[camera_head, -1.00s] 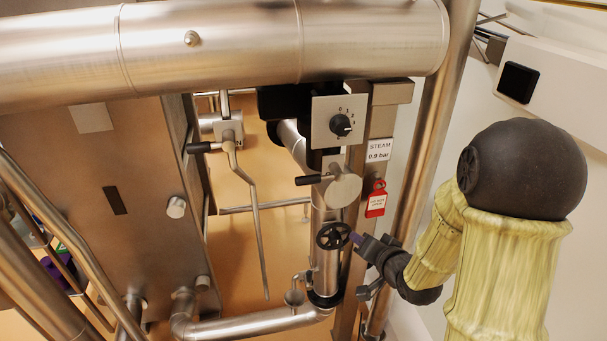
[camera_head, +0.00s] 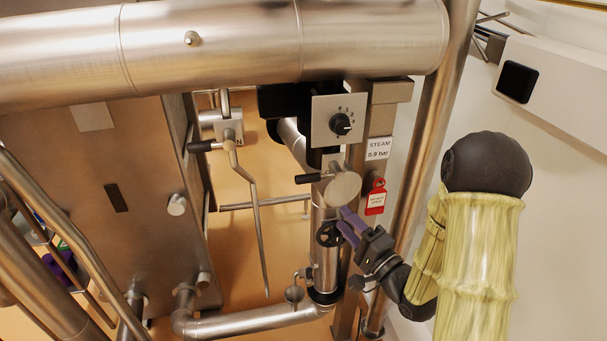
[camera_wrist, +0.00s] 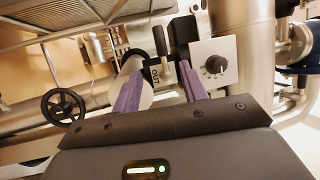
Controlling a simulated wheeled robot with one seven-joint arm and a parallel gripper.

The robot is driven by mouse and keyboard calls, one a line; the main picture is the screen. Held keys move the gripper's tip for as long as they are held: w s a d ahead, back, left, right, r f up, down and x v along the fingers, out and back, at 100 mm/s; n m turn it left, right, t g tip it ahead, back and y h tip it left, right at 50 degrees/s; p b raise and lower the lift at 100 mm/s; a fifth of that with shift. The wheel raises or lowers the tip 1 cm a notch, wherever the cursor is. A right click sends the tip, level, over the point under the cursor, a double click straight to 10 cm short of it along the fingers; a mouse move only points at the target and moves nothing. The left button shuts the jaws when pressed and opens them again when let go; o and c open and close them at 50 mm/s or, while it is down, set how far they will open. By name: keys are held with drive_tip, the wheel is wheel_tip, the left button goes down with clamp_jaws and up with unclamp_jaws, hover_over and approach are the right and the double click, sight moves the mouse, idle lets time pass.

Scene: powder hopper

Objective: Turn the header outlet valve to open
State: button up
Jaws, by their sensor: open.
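A lever valve with a black grip (camera_head: 308,179) and a round steel end face (camera_head: 343,188) sits on the upright pipe, below the dial plate. In the wrist view, a plate marked "OUT" (camera_wrist: 155,75) and a black lever grip (camera_wrist: 160,40) show between and beyond my fingers; I take this to be the header outlet valve. My gripper (camera_head: 343,219) has its purple fingers spread and empty, just below and right of the round face. In the wrist view, the gripper (camera_wrist: 160,74) points toward the valve. I cannot tell whether a finger touches it.
A dial plate (camera_head: 338,122), steam sign (camera_head: 378,150) and red tag (camera_head: 376,198) are nearby. A large horizontal pipe (camera_head: 220,45) runs above.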

sight(311, 182)
drive_tip(key=p+x, duration=0.6)
drive_tip(key=x, duration=1)
drive_tip(key=shift+w+a+r, duration=0.2)
drive_tip(key=shift+w+a, duration=0.2)
drive_tip(key=shift+w, duration=0.1)
clamp_jaws()
